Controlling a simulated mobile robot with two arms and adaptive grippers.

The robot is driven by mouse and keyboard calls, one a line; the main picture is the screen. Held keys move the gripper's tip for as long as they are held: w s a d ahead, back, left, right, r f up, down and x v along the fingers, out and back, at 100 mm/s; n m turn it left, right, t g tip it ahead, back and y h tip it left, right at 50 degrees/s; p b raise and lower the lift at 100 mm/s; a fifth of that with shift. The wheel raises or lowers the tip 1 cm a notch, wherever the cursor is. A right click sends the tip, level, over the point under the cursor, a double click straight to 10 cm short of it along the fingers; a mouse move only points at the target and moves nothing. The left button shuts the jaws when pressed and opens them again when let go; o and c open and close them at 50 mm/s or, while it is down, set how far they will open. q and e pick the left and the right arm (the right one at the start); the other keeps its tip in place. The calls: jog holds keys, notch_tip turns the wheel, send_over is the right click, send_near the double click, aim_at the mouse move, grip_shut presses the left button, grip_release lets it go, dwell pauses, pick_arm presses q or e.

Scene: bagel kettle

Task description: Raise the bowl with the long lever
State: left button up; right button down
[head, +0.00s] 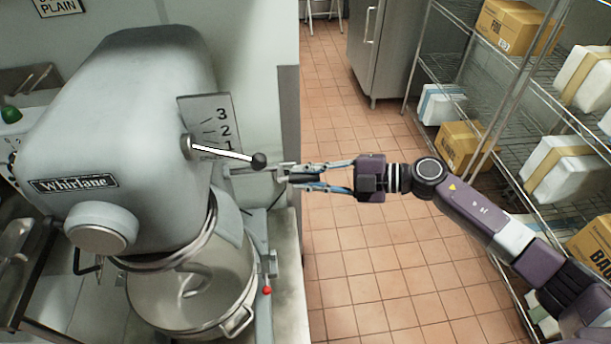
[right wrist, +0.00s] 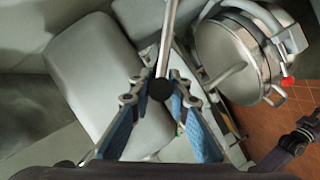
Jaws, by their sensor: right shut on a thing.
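The grey stand mixer (head: 120,110) fills the left of the head view. Its steel bowl (head: 160,302) hangs low under the mixer head, around the curved hook (head: 195,283); it also shows in the right wrist view (right wrist: 226,50). A long grey lever (head: 248,171) reaches right from the mixer's side. My right gripper (head: 288,174) is shut on this lever from the right. In the right wrist view, the lever (right wrist: 167,42) runs between the fingertips, its black knob lying between the blue-padded fingers (right wrist: 165,85). My left gripper is not in view.
A shorter speed lever with a black ball (head: 258,160) sits just left of my right fingertips, by the 1-2-3 plate (head: 212,118). A red-tipped handle (head: 266,290) is beside the bowl. Wire shelves with boxes (head: 460,145) stand right; the tiled floor (head: 365,270) between is clear.

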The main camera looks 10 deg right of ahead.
jog(key=shift+f, duration=0.1)
jog(key=s+f+n+b, duration=0.2)
jog(key=f+b, duration=0.4)
jog(key=b, duration=0.2)
jog(key=s+f+n+t+y+b, duration=0.1)
jog(key=s+f+n+b, duration=0.1)
jog(key=f+b, duration=0.5)
jog(key=shift+s+f+n+t+y+b, duration=0.3)
jog(key=shift+s+n+b, duration=0.1)
jog(key=shift+s+b, duration=0.6)
jog(key=shift+w, duration=0.15)
jog(key=c, duration=1.8)
grip_release()
jog(key=v, duration=1.2)
jog(key=shift+r, duration=0.15)
